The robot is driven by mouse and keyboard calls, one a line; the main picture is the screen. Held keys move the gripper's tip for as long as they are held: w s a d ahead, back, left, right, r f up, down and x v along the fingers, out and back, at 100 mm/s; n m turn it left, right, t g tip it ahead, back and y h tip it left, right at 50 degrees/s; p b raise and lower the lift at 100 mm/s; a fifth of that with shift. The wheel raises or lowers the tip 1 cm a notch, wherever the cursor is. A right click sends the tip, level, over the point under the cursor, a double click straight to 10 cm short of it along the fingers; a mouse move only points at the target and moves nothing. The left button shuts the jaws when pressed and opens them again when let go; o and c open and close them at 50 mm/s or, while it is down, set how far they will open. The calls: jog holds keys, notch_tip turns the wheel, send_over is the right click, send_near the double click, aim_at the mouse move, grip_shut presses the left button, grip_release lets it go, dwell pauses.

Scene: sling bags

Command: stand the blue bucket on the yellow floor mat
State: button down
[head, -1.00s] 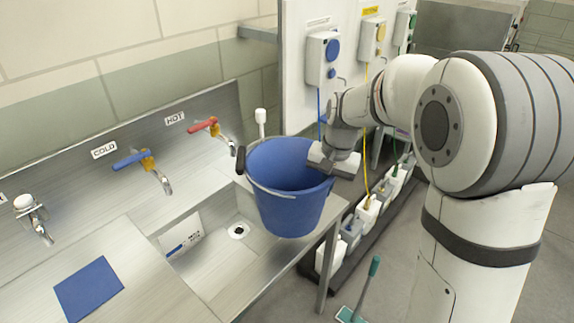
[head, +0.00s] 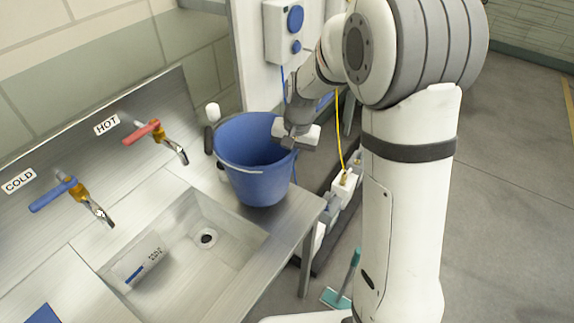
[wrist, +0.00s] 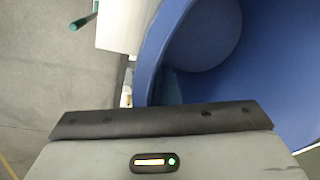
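The blue bucket (head: 256,178) is upright at the right end of the steel sink unit, its open top facing up. I cannot tell whether its base touches the ledge. My gripper (head: 296,142) is at the bucket's right rim and appears shut on it. In the wrist view the bucket wall (wrist: 165,45) runs down to my gripper's dark finger (wrist: 160,119), which hides the grip itself. No yellow floor mat is in view; only a thin yellow floor line (head: 567,100) shows at the far right.
The sink basin (head: 165,232) has a red hot tap (head: 143,131) and a blue cold tap (head: 53,194) behind it. White containers (head: 343,188) stand low to the right of the sink unit. A teal-handled tool (head: 349,272) is on the floor. Open grey floor (head: 510,220) lies right.

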jog(key=shift+s+a+f+p, duration=0.1)
jog(key=shift+f+p, duration=0.1)
jog(key=shift+f, duration=0.75)
jog(key=shift+s+a+f+p, duration=0.1)
jog(key=shift+f+p, duration=0.05)
jog(key=shift+f, duration=0.8)
jog(key=shift+f, duration=0.15)
jog(key=c, duration=1.6)
grip_release()
jog(key=shift+c, duration=0.2)
jog(key=shift+d, duration=0.1)
